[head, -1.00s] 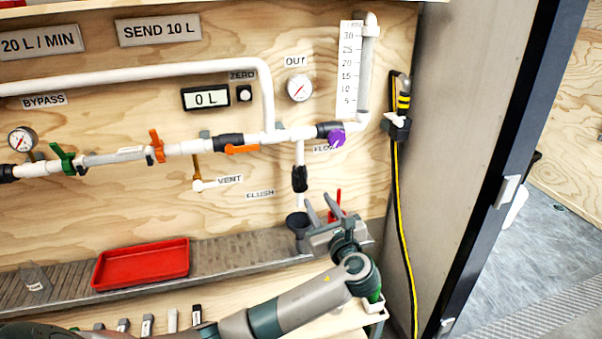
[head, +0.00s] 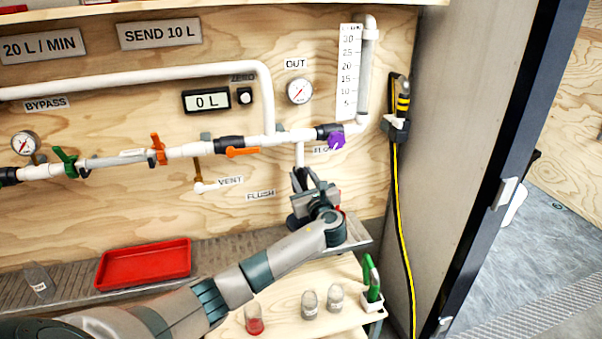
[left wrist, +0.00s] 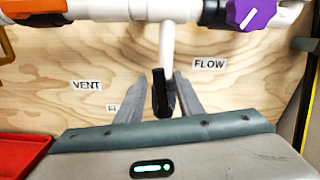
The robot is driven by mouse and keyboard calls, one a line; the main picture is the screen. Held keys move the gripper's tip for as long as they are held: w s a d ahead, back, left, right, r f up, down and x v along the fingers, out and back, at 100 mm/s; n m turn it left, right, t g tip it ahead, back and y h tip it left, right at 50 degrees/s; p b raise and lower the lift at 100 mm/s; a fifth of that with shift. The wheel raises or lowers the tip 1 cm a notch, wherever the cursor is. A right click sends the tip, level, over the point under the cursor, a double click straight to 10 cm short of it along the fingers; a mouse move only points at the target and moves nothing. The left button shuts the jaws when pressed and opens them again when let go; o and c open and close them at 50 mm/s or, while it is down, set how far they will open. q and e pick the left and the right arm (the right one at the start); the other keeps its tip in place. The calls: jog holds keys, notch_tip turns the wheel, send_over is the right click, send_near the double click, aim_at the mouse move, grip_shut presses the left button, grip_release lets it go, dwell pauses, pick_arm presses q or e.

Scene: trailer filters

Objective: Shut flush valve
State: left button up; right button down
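The flush valve hangs on the white vertical pipe (head: 299,154) under the main line, right of the FLUSH label (head: 261,195). In the head view my left gripper covers most of it. In the left wrist view a narrow black part of the valve (left wrist: 161,92) stands upright between the two grey fingers. My left gripper (head: 308,176) is open, with one finger on each side of that part (left wrist: 160,80). The right finger looks closer to it; I cannot tell whether it touches. My right gripper is not in view.
The purple FLOW knob (head: 336,141) and orange handle (head: 242,151) sit just above on the main pipe. A red tray (head: 144,263) lies on the ledge. Bottles (head: 309,304) and a green-handled tool (head: 372,278) stand on the shelf below. A yellow-black hose (head: 399,210) hangs at right.

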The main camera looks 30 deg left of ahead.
pick_arm(q)
jog(key=shift+w+a, duration=0.45)
jog(key=shift+a, duration=0.1)
jog(key=shift+w+a, duration=0.1)
jog(key=shift+a, duration=0.05)
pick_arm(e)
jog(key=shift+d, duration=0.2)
